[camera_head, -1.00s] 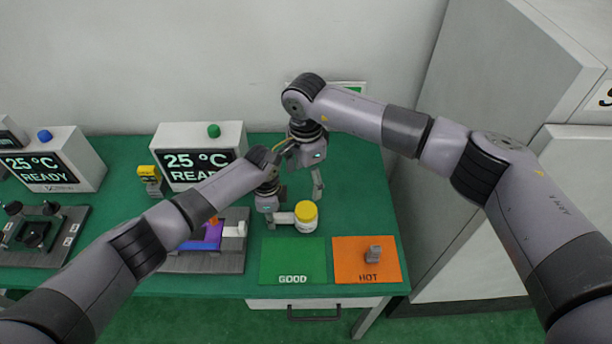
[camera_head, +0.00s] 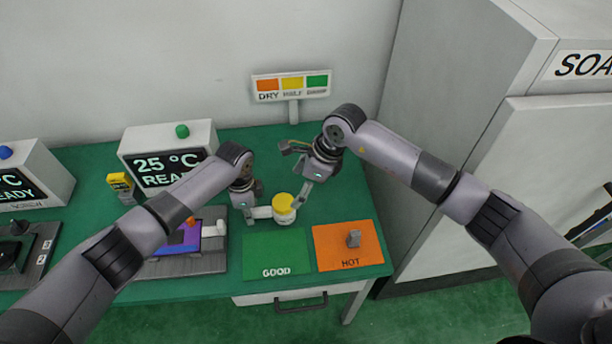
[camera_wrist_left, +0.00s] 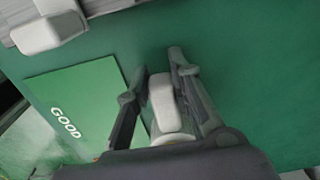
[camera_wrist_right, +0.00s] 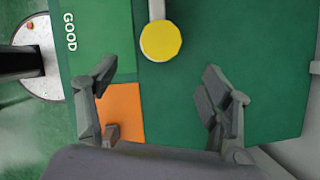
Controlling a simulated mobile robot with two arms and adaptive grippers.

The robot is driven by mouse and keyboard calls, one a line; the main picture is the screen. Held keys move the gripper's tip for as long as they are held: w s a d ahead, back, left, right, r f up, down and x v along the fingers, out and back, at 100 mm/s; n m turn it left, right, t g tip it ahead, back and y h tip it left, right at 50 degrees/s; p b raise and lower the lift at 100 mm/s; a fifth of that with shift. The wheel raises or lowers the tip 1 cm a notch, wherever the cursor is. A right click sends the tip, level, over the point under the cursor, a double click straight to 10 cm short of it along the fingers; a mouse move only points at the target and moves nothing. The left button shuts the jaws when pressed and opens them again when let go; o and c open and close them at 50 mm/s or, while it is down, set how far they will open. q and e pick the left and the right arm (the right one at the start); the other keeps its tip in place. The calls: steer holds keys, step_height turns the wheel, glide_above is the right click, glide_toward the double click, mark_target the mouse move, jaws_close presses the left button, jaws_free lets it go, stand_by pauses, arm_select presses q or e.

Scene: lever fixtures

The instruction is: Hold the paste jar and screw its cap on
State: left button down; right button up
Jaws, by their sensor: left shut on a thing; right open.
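The white paste jar (camera_head: 285,219) stands on the green table, with its yellow cap (camera_head: 284,201) on top. I cannot tell how tightly the cap sits. My left gripper (camera_head: 251,214) is left of the jar, shut on its white handle (camera_wrist_left: 163,101); in the left wrist view the jar body is mostly hidden by the gripper. My right gripper (camera_head: 301,196) is open and empty, just right of the jar and tilted. In the right wrist view, the yellow cap (camera_wrist_right: 160,41) lies ahead, roughly centred beyond the open fingers (camera_wrist_right: 158,76).
The green GOOD mat (camera_head: 277,254) and the orange HOT mat (camera_head: 333,258), with a small grey block (camera_head: 354,238), lie in front. A DRY/DAMP sign (camera_head: 292,86) stands behind. A 25 °C display box (camera_head: 168,155) and a grey fixture (camera_head: 188,262) are to the left.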

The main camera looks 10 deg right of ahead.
mark_target(281, 206)
steer(key=x, duration=0.7)
steer(key=shift+a+f, duration=0.1)
steer(key=shift+f, duration=0.2)
steer(key=c, duration=1.2)
steer(key=m, duration=0.1)
steer(key=m+t, duration=0.1)
steer(key=m, duration=0.2)
steer(key=shift+s+a+t+h, duration=0.2)
steer(key=shift+s+t+h, duration=0.1)
steer(key=shift+h, duration=0.1)
steer(key=m, duration=0.1)
steer(key=m+h, duration=0.1)
steer(key=m, duration=0.1)
steer(key=m+t, duration=0.1)
steer(key=m, duration=0.1)
steer(key=shift+s+a, duration=0.25)
steer(key=shift+a, duration=0.1)
steer(key=m, duration=0.1)
steer(key=m+h, duration=0.1)
steer(key=m, duration=0.1)
steer(key=m+h, duration=0.1)
steer(key=shift+s+a+m+t, duration=0.1)
steer(key=shift+a+m+t, duration=0.2)
steer(key=shift+a, duration=0.05)
steer(key=m, duration=0.1)
steer(key=m+h, duration=0.1)
steer(key=m, duration=0.1)
steer(key=m+h, duration=0.1)
steer(key=shift+a+m, duration=0.3)
steer(key=shift+m, duration=0.1)
